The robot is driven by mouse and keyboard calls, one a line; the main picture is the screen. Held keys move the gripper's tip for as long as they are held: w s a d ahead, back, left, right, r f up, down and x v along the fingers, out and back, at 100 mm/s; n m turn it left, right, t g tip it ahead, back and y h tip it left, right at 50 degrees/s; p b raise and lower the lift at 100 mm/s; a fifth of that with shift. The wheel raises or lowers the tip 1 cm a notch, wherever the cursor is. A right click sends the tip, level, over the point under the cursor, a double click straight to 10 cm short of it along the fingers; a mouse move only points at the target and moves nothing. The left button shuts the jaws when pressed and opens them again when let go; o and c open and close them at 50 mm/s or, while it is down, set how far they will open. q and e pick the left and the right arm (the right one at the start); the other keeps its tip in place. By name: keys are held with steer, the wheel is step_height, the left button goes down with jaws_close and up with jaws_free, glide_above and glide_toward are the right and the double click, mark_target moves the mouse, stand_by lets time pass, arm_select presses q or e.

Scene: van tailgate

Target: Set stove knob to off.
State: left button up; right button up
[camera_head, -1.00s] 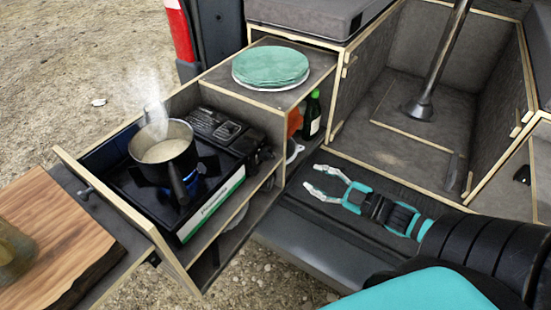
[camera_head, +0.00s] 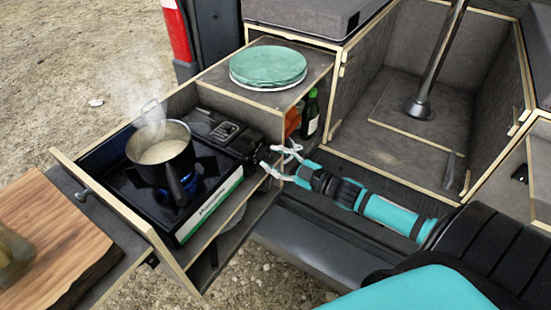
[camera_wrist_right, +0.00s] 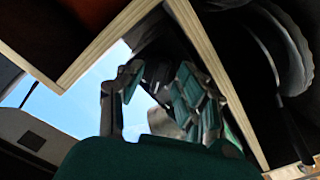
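A black portable stove (camera_head: 212,190) with a white and green front sits in the pull-out drawer. A blue flame shows under a steaming pot (camera_head: 165,152) on its burner. The dark knob (camera_head: 261,153) appears at the stove's right end, small and partly hidden. My right gripper (camera_head: 269,160) is open, with its silver fingers beside the knob end; I cannot tell whether they touch it. In the right wrist view, the gripper (camera_wrist_right: 155,78) has its fingers spread, with a dark part between and beyond them. My left gripper is not in view.
Wooden drawer and shelf edges surround the gripper closely. A green plate stack (camera_head: 268,66) stands on the cabinet, and a dark bottle (camera_head: 310,114) is on the shelf behind the gripper. A wooden cutting board (camera_head: 55,235) lies at left. The van floor at right is open.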

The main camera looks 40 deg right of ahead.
jaws_close()
steer(key=shift+r+m+p, duration=0.15)
steer(key=shift+m+p, duration=1.15)
steer(key=shift+m, duration=0.1)
steer(key=shift+m+p, duration=0.6)
steer(key=shift+m, duration=0.5)
steer(key=shift+m+p, duration=0.4)
steer(key=shift+m, duration=0.8)
jaws_free()
